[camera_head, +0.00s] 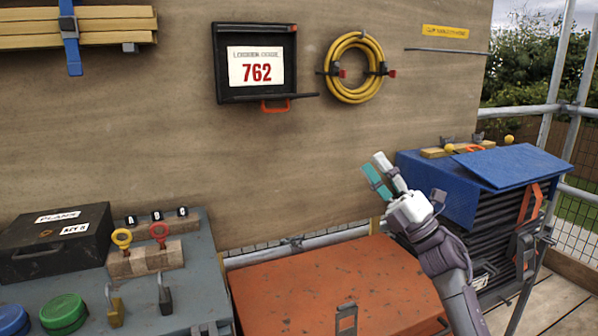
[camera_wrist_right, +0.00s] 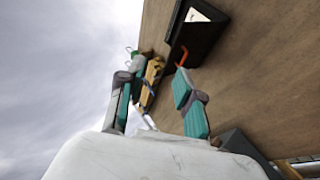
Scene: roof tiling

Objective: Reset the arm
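My right gripper (camera_head: 374,163) is raised in front of the plywood wall, above the orange chest and left of the blue-topped box in the head view. Its fingers point up and to the left. The right wrist view shows the two teal-padded fingers of this gripper (camera_wrist_right: 156,82) spread apart with nothing held between them. My right forearm comes up from the lower right of the head view. My left gripper is in neither view.
A black board reading 762 (camera_head: 228,82) and a yellow hose coil (camera_head: 338,91) hang on the wall (camera_head: 150,150). Below stand the orange chest (camera_head: 320,285), the blue-topped box (camera_head: 510,165) and a grey bench (camera_head: 195,290) with padlocks and a black case (camera_head: 50,250).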

